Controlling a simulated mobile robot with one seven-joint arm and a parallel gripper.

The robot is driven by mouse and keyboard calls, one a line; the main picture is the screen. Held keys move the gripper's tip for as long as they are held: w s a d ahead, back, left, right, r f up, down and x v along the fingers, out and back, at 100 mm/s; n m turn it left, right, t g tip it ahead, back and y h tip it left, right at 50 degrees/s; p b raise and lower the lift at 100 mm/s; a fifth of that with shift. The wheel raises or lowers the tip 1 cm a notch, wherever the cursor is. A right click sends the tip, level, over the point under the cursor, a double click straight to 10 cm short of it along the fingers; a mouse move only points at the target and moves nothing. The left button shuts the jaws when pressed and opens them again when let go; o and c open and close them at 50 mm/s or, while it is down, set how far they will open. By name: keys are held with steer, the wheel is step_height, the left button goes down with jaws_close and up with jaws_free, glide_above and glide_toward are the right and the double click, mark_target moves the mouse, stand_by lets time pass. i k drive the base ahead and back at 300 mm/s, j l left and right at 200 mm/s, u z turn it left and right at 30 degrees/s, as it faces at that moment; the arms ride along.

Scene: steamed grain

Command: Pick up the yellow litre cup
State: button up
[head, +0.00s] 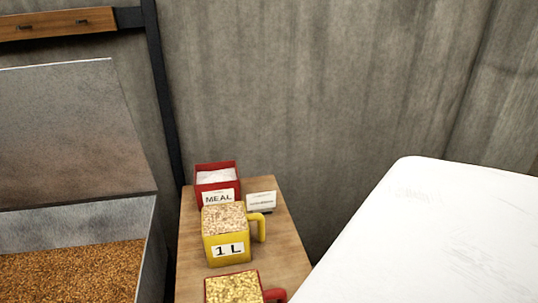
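The yellow litre cup (228,249) is square, with a white label reading "1 L" and a yellow handle on its right side. It stands upright on a narrow wooden table (285,259) and is full of pale grain or flakes. A red container (218,176) labelled "MEAL", holding white powder, stands just behind it. A red cup (272,295) with yellowish grain is in front of it, cut off by the bottom edge. My gripper is not in view.
A metal bin (150,262) with brown grain and a raised lid (62,135) stands to the left. A small white card (261,200) is behind the handle. A large white surface (440,235) fills the right. A wall closes the back.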

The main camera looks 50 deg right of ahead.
mark_target(226, 234)
steer(key=k+l+z, duration=0.1)
steer(key=k+z, duration=0.15)
steer(key=z, duration=0.15)
steer(key=k+l+z, duration=0.15)
steer(key=z, duration=0.3)
steer(key=k, duration=0.05)
